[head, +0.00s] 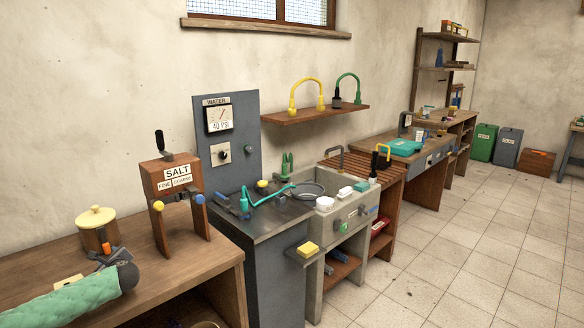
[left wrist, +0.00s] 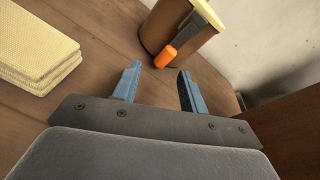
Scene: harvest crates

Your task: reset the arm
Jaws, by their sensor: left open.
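My left arm, in a green padded sleeve, reaches in from the lower left of the head view over the wooden counter. Its left gripper (head: 100,258) is in front of a brown canister (head: 92,240) with a cream lid and an orange part on its side. In the left wrist view the two blue fingers of the left gripper (left wrist: 156,78) are spread apart with nothing between them. The canister (left wrist: 160,35) stands just beyond the fingertips, its orange part (left wrist: 165,56) near the gap. I cannot tell whether a finger touches it. My right gripper is not in view.
Folded yellow cloths (left wrist: 35,45) lie on the counter (head: 190,262), left of the fingers in the wrist view. A salt dispenser (head: 174,186) stands right of the canister. Further right are a sink (head: 325,220) and a shelf (head: 315,116). Tiled floor (head: 480,250) is open at right.

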